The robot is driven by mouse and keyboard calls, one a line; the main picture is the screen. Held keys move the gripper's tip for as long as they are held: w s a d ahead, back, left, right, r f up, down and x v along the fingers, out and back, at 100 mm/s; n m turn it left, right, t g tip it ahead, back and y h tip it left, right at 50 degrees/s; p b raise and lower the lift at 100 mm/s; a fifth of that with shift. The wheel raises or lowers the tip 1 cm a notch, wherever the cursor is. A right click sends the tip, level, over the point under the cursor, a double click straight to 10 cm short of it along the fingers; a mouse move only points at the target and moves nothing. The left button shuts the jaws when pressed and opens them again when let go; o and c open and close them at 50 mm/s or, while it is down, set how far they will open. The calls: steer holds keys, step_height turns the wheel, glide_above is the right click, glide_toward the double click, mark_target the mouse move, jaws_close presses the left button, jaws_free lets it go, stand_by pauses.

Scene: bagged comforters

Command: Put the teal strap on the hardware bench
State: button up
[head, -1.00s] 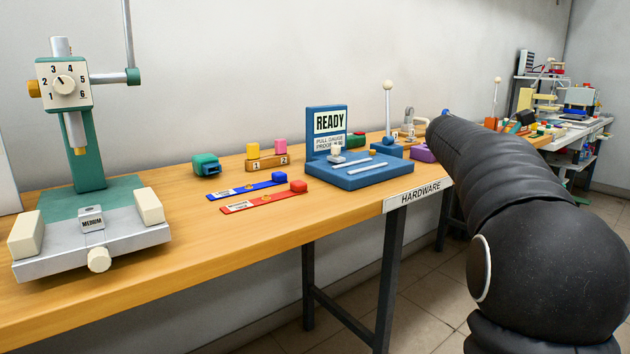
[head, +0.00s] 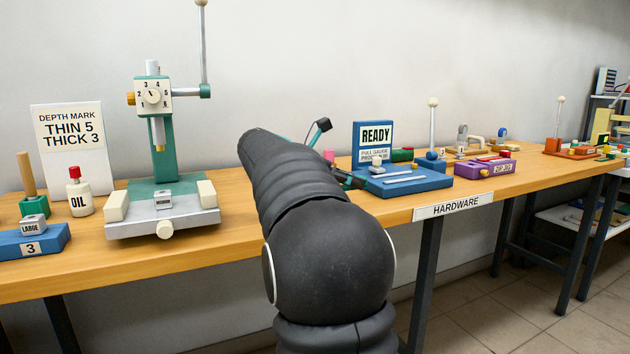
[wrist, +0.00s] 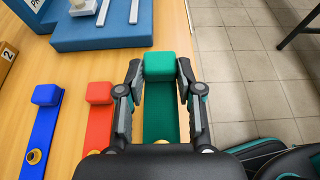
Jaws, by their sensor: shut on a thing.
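The teal strap (wrist: 161,115), with a block-shaped teal end, is between the two fingers of my gripper (wrist: 160,78) in the wrist view. The fingers are shut on it near its block end. Its lower part is hidden behind my gripper. It lies over the front edge strip of the hardware bench (wrist: 120,65); I cannot tell if it touches the wood. In the head view the wooden bench (head: 385,211) carries a HARDWARE label (head: 453,206), and my arm hides the strap.
A red strap (wrist: 98,125) and a blue strap (wrist: 42,130) lie left of the teal one. A blue READY gauge (head: 405,183) stands just beyond them. A green press (head: 165,160) stands further left. Tiled floor (wrist: 245,80) shows right of the bench edge.

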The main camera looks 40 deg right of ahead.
steer(key=shift+w+a+f, duration=0.1)
steer(key=shift+a+f, duration=0.1)
steer(key=shift+f+b, duration=1.3)
steer(key=shift+f, duration=0.4)
steer(key=shift+f+b, duration=0.5)
steer(key=shift+f, duration=0.1)
steer(key=o, duration=1.8)
steer(key=shift+a+r, duration=0.1)
steer(key=shift+w+a+r+p, duration=0.25)
steer(key=shift+a+r+p, duration=0.3)
steer(key=shift+a+r, duration=0.5)
steer(key=shift+w+a+r+p, duration=0.25)
steer(key=shift+a+r+p, duration=0.25)
steer(key=shift+a+r, duration=0.45)
steer(key=shift+a+f, duration=0.1)
steer(key=shift+a, duration=0.1)
